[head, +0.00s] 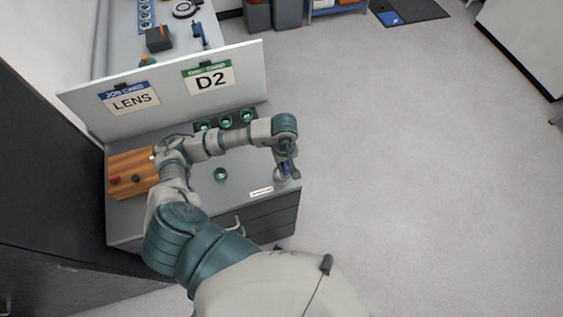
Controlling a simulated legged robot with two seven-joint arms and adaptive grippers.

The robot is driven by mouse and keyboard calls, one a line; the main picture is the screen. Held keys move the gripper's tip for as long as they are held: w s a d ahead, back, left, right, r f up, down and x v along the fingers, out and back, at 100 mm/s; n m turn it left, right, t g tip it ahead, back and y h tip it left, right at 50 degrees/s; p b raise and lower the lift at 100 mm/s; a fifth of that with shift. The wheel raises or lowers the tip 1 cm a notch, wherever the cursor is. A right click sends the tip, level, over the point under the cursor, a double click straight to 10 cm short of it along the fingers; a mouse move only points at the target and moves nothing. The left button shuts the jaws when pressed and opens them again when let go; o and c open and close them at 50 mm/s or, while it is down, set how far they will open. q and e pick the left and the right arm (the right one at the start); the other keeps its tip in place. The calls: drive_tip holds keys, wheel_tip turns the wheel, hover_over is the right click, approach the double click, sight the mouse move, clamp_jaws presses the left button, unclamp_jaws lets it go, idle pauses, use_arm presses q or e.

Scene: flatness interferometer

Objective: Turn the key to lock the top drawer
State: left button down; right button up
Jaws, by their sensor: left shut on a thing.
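The desk (236,184) has a dark drawer unit (273,217) under its right part, with the top drawer just below the desktop. My left arm reaches over the desk and bends to the right. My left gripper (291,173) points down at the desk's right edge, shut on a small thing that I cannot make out. A bluish and silvery object (281,173) shows beside the fingers. I cannot make out the key or its lock. My right gripper is not in view.
A wooden block (128,174) with red and black knobs sits at the desk's left. Green-rimmed round parts (226,121) stand along the back, and another (221,174) lies mid-desk. A panel (160,84) with LENS and D2 cards rises behind. The floor right is clear.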

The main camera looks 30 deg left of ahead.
use_arm(q)
drive_tip(key=shift+a, duration=0.55)
drive_tip(key=shift+s+a+f, duration=0.1)
drive_tip(key=shift+a+f, duration=0.1)
drive_tip(key=shift+a, duration=0.35)
drive_tip(key=shift+d+r, duration=0.1)
drive_tip(key=shift+d, duration=0.05)
drive_tip(key=shift+d+r, duration=0.1)
drive_tip(key=shift+d, duration=0.15)
drive_tip(key=shift+d+r, duration=0.2)
drive_tip(key=shift+d, duration=0.15)
drive_tip(key=shift+a, duration=0.35)
drive_tip(key=shift+f+b, duration=0.1)
drive_tip(key=shift+b, duration=0.25)
drive_tip(key=shift+d, duration=0.25)
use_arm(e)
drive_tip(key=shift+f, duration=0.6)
